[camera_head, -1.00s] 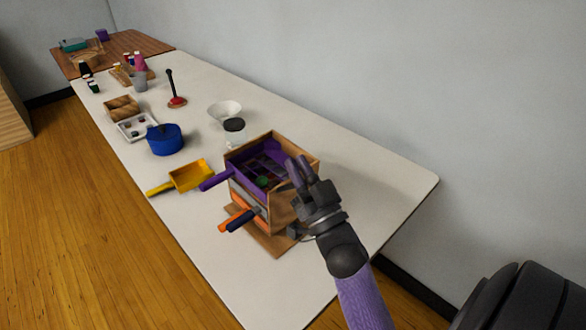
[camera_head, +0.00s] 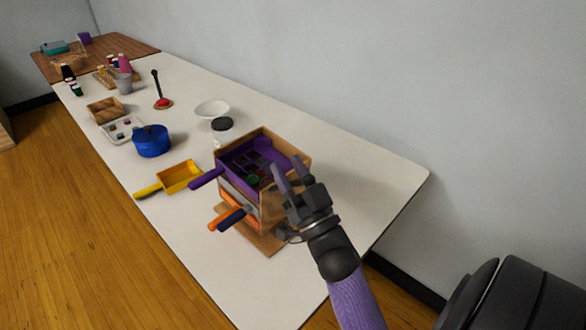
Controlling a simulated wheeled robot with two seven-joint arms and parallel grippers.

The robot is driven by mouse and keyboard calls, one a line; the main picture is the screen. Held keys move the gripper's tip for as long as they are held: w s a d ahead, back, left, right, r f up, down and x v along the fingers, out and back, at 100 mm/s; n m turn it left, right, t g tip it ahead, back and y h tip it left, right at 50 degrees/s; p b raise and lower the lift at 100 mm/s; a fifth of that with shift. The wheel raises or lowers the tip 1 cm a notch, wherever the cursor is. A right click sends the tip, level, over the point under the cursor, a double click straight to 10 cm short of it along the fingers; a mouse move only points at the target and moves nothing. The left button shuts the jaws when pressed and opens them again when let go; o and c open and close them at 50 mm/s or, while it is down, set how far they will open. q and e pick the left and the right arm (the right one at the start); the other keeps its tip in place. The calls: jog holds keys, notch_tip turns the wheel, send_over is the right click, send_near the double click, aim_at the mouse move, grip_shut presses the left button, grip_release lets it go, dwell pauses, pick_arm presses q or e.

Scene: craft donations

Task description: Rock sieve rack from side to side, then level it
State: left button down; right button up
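The sieve rack (camera_head: 285,200) is a wooden box-like frame on a wooden base at the near part of the white table. A purple sieve (camera_head: 229,166) with a purple handle sits in its top. Below it are sieves with an orange handle and a dark blue handle (camera_head: 233,219). Small dark pieces and a green one lie in the purple sieve. My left gripper is not in view.
A yellow scoop (camera_head: 180,177), a blue pot (camera_head: 152,141), a dark-lidded jar (camera_head: 223,127), a white bowl (camera_head: 212,109) and a red-based plunger-like tool (camera_head: 162,103) stand farther back. The white table (camera_head: 360,165) is bare right of the rack, with a wall behind.

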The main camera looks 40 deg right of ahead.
jog(key=shift+o, duration=0.2)
jog(key=shift+d, duration=0.15)
jog(key=v, duration=1)
